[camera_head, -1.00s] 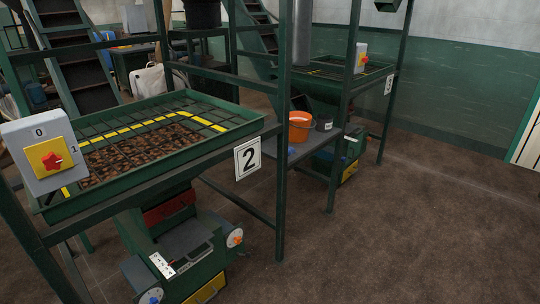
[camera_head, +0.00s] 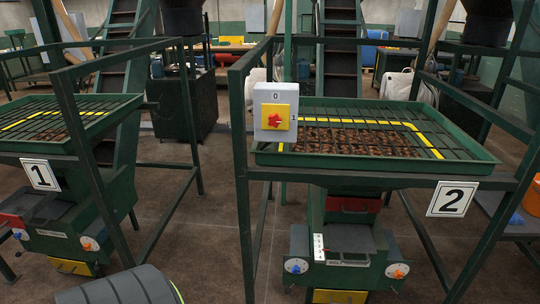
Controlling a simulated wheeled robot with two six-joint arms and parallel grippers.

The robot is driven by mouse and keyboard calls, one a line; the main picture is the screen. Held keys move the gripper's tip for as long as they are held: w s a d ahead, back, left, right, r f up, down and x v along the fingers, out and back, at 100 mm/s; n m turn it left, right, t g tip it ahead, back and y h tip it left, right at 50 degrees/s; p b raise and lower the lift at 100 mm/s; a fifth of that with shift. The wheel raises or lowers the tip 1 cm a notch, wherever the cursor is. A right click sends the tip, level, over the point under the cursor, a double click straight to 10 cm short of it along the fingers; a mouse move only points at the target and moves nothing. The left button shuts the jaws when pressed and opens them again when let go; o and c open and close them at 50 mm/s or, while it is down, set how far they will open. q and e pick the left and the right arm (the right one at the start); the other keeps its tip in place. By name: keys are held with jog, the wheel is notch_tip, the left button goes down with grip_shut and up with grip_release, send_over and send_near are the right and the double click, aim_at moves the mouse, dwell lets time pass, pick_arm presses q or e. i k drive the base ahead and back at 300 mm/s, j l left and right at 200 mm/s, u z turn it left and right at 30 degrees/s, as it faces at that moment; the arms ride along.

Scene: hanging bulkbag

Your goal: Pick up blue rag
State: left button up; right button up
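I cannot make out a blue rag in the head view. A small blue patch (camera_head: 304,70) shows far back behind the station marked 2, and a larger blue thing (camera_head: 367,54) stands right of the ladder. Neither can be told as a rag. Neither of my grippers is in view.
The station marked 2 (camera_head: 453,199) has a green-framed grate tray (camera_head: 470,163) and a switch box (camera_head: 275,112). The station marked 1 (camera_head: 41,175) stands at left. Green posts and rails surround both. Brown floor (camera_head: 190,240) is free between them. An orange bucket (camera_head: 532,196) shows at the right edge.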

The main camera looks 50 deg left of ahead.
aim_at(515, 218)
jog(key=u, duration=2.85)
jog(key=z, duration=2.75)
jog(key=i+l+u, duration=0.2)
jog(key=u, duration=0.2)
jog(key=i+l+u, duration=0.1)
jog(key=l+u, duration=0.35)
jog(key=i+l+u, duration=0.1)
jog(key=l+u, duration=0.75)
jog(key=j, duration=0.1)
